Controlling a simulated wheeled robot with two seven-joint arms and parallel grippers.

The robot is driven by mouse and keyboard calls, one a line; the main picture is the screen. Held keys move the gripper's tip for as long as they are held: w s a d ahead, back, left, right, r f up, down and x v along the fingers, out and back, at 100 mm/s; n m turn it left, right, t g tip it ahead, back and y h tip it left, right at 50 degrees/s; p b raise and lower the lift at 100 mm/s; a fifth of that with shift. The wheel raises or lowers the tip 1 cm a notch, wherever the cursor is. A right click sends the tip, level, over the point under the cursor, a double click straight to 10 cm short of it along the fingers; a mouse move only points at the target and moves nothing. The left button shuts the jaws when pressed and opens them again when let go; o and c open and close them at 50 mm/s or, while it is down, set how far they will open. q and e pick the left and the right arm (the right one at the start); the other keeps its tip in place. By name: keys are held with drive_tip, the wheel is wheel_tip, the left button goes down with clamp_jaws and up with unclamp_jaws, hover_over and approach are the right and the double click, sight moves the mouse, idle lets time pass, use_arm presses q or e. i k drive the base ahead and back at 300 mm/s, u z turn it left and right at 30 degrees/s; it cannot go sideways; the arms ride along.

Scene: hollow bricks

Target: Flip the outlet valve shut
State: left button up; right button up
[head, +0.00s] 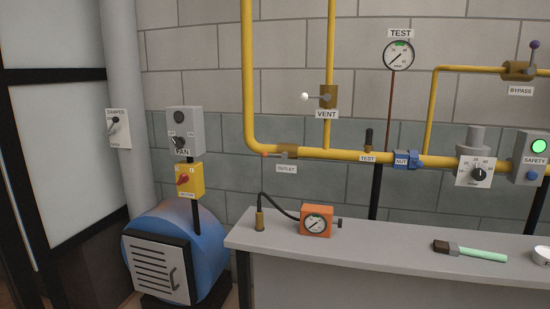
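The outlet valve (287,152) sits on the lower yellow pipe, near the pipe's bend at the left. Its lever points left along the pipe and ends in a small red-orange knob (264,154). The OUTLET label (287,169) hangs just below it. The lever lies roughly in line with the horizontal pipe. Neither of my grippers is in view, and nothing touches the valve.
A grey bench (390,258) stands below the pipe, carrying an orange gauge (316,221) with a black hose and a green-handled brush (470,251). The vent valve (327,97) is above right. A blue blower (200,240) stands left. Space before the outlet valve is clear.

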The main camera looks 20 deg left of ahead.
sight(264, 154)
drive_tip(key=k, duration=0.7)
drive_tip(key=u, duration=0.35)
drive_tip(key=i, duration=0.55)
drive_tip(key=u, duration=0.55)
drive_tip(key=i, duration=1)
drive_tip(key=z, duration=0.75)
drive_tip(key=i, duration=0.55)
drive_tip(key=z, duration=0.6)
